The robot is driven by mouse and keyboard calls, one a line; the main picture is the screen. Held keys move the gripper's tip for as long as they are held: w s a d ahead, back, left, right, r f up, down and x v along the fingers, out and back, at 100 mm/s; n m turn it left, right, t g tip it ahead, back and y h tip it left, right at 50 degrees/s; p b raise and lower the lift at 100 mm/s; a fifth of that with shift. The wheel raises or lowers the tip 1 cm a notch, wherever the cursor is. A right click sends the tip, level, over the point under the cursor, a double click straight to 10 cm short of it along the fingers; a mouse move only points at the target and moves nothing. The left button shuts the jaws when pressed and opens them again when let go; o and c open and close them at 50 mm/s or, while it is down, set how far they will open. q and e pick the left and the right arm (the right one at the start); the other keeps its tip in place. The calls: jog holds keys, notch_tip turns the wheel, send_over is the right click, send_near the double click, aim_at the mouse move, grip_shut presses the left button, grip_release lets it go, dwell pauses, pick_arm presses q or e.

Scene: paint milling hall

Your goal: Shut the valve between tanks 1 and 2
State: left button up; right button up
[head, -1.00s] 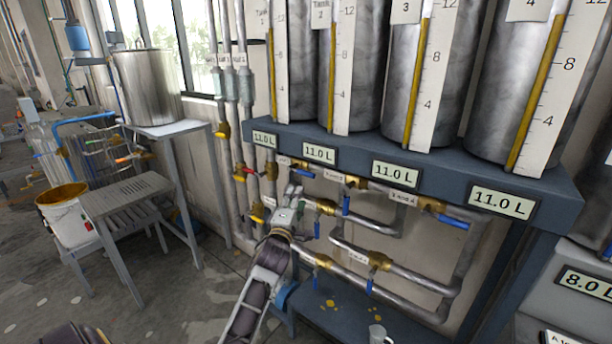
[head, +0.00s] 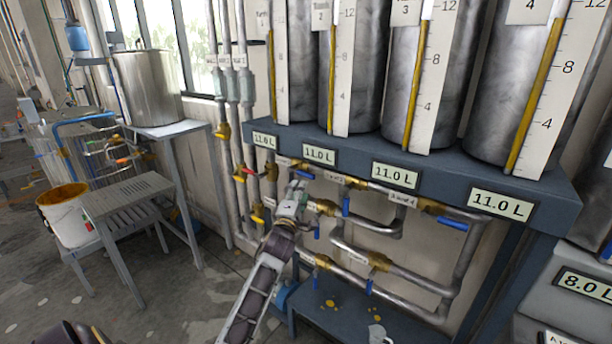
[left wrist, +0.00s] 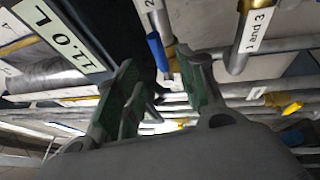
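Tanks 1 (head: 294,70) and 2 (head: 355,70) stand side by side on a blue-grey shelf. Below them, a blue valve handle (head: 304,174) sits on the pipework just beyond my left gripper (head: 298,188). In the left wrist view, a blue handle (left wrist: 157,52) shows ahead of the fingers, beside a cut-off label ending in 2 (left wrist: 150,8). My left gripper (left wrist: 166,88) is open, with its green-padded fingers apart and nothing held. I cannot tell whether a finger touches the handle. My right gripper is out of view.
Other blue-handled valves (head: 346,205) and pipes crowd around the gripper. A "1 and 3" label (left wrist: 257,30) hangs close by. The shelf edge with its readouts (head: 397,175) lies just above. A metal mug (head: 378,334) stands on the lower ledge.

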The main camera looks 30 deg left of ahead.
aim_at(306, 175)
pick_arm(q)
jog(key=shift+p+x, duration=0.5)
jog(key=shift+x, duration=4.4)
grip_shut()
